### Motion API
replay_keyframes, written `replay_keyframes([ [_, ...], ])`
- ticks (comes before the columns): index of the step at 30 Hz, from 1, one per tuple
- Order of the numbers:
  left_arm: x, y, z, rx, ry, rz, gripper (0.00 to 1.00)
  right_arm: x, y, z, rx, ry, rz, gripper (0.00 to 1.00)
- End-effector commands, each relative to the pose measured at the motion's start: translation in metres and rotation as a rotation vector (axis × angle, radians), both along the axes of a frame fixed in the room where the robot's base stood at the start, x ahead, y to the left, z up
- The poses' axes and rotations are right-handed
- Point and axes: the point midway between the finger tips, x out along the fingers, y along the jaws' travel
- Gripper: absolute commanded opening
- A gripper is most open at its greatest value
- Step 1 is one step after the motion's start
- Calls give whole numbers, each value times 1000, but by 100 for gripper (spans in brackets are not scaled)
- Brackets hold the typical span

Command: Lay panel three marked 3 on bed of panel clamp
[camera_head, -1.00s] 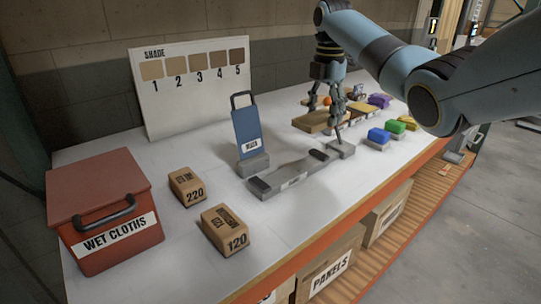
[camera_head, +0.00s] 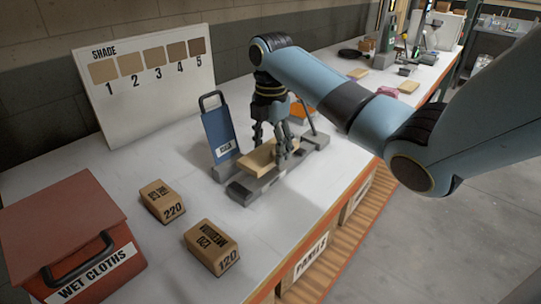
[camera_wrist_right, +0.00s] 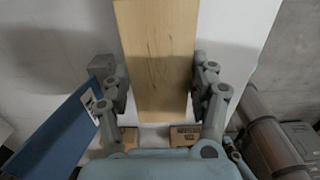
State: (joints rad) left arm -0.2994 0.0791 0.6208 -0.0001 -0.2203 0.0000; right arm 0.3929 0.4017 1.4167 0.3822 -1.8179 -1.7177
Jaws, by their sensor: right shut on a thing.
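A light wooden panel (camera_head: 258,158) is held by my right gripper (camera_head: 271,146), which is shut on it. In the right wrist view the panel (camera_wrist_right: 158,50) runs lengthwise between the fingers of the gripper (camera_wrist_right: 160,85). No number can be read on it. The grey panel clamp (camera_head: 241,190) lies under the panel in the head view, with its lever at the far right end. The panel is over the clamp's bed; I cannot tell whether it touches. My fingers and the panel hide part of the bed. My left gripper is not in view.
A blue board with a handle (camera_head: 216,128) stands close beside the clamp. Sanding blocks marked 220 (camera_head: 162,200) and 120 (camera_head: 212,246) lie nearer. A red wet cloths box (camera_head: 65,225) and a shade chart (camera_head: 150,85) stand left. White bench top between them is clear.

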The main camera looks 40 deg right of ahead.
Motion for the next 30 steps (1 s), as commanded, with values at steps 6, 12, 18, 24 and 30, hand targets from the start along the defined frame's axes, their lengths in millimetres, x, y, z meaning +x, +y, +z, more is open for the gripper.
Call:
replay_keyframes([
  [6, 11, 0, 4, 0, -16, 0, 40, -1, 1, -31, 2, 2, 0, 26],
  [12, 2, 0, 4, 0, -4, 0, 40, 0, 0, -40, -1, 0, 1, 26],
  [18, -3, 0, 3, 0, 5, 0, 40, 0, 0, -41, 0, 0, 1, 26],
  [24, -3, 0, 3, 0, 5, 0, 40, 0, 0, -42, 0, 0, 1, 81],
  [30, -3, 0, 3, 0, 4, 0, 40, 0, 0, -42, 0, 0, 1, 83],
])
